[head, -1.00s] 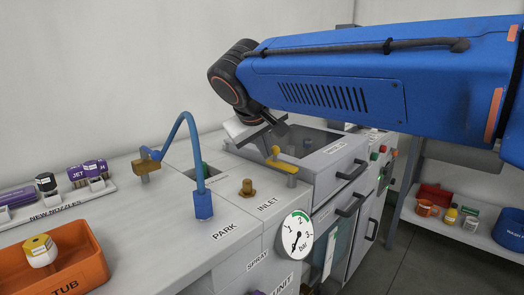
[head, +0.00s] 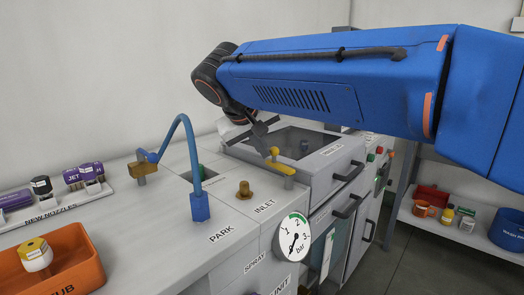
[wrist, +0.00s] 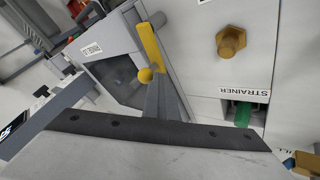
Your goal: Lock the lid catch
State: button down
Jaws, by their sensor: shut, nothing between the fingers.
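The lid catch (head: 281,166) is a yellow lever with a round knob, on a post at the near left corner of the lid. It also shows in the wrist view (wrist: 150,48), its knob at the lower end. The lid (head: 322,164) is grey with a dark window and looks closed. My gripper (head: 269,152) is shut and empty, pointing down at the catch's knob end. In the wrist view its grey fingers (wrist: 163,90) reach up to just beside the knob; I cannot tell whether they touch it.
A brass inlet fitting (head: 244,190) and a blue hose (head: 190,145) stand left of the catch. A pressure gauge (head: 293,238) is on the front. A lid handle (head: 348,171) sticks out at the right. An orange tub (head: 88,262) is at the lower left.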

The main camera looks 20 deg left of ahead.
jog(key=w+m+h, duration=0.1)
jog(key=w+m, duration=0.1)
jog(key=w+d+m+h, duration=0.1)
jog(key=w+m, duration=0.1)
jog(key=shift+w+d+g+h, duration=0.1)
jog(key=shift+w+g+h, duration=0.1)
jog(key=shift+g+h, duration=0.2)
jog(key=shift+m+h, duration=0.4)
jog(key=shift+m, duration=0.3)
jog(key=shift+w+d, duration=0.75)
jog(key=shift+d, duration=0.25)
jog(key=shift+w+d, duration=0.75)
jog(key=shift+d, duration=0.25)
jog(key=shift+w+d, duration=0.1)
